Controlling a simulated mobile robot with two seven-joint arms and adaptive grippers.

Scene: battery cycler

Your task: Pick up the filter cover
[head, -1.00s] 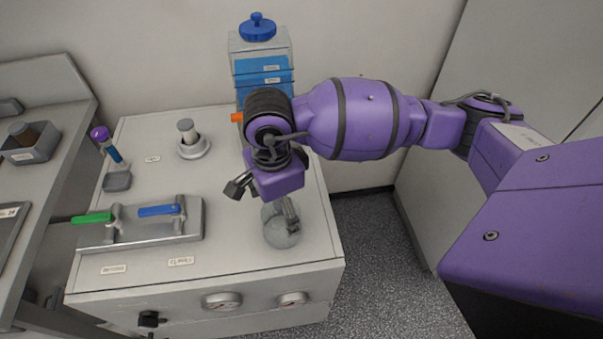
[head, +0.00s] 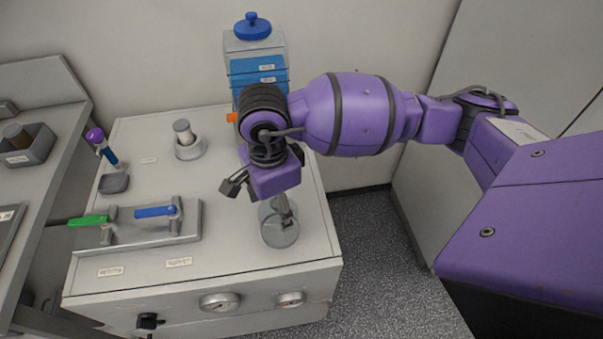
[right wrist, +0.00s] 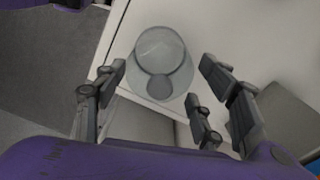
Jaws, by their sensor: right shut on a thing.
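The filter cover (head: 279,225) is a round, grey, see-through piece at the right front of the white cabinet top. In the right wrist view it shows as a pale round cover (right wrist: 162,52) with a small round knob, between the fingers. My right gripper (head: 264,203) points down over it and is shut on it; it also shows in the right wrist view (right wrist: 159,80). The fingers partly hide the cover in the head view. I cannot tell whether the cover is clear of the surface under it. My left gripper is not in view.
A blue-filled container (head: 257,65) stands behind my right arm. A grey cylinder in a round holder (head: 188,147) stands at the back. A plate with green and blue lever handles (head: 155,212) lies at the left front.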

